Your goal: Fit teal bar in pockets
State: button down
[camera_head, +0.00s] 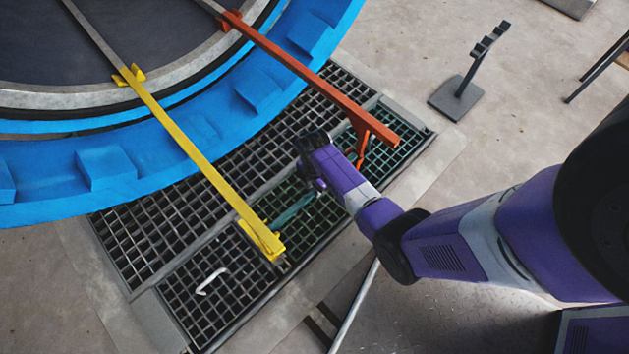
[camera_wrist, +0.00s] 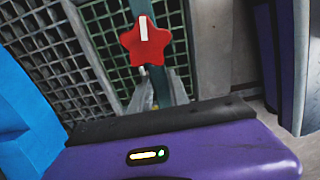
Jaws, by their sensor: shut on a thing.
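A teal bar (camera_head: 292,211) shows in the head view low between the yellow rail and the orange rail, partly hidden by my arm. In the wrist view the teal bar (camera_wrist: 162,84) runs away from my gripper, with a red star-shaped piece (camera_wrist: 133,46) over it. My gripper (camera_head: 317,187) is shut on the teal bar; its fingertips are mostly hidden in the head view. The bar's left end is close to the bracket (camera_head: 262,240) on the yellow rail's outer end; I cannot tell if they touch. The orange rail's bracket (camera_head: 361,140) is beyond my gripper. The pockets are not clearly visible.
The yellow rail (camera_head: 195,158) and orange rail (camera_head: 310,76) stick out from the round blue flange (camera_head: 150,160). Below is a floor grating (camera_head: 165,235) with a white hook (camera_head: 211,281). A grey stand (camera_head: 457,97) is at upper right, with open floor around it.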

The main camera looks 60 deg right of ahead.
jog(key=shift+f, duration=0.1)
jog(key=c, duration=1.2)
grip_release()
jog(key=shift+o, duration=0.2)
notch_tip(320, 180, up, 8)
jog(key=p, duration=0.3)
jog(key=shift+f, duration=0.1)
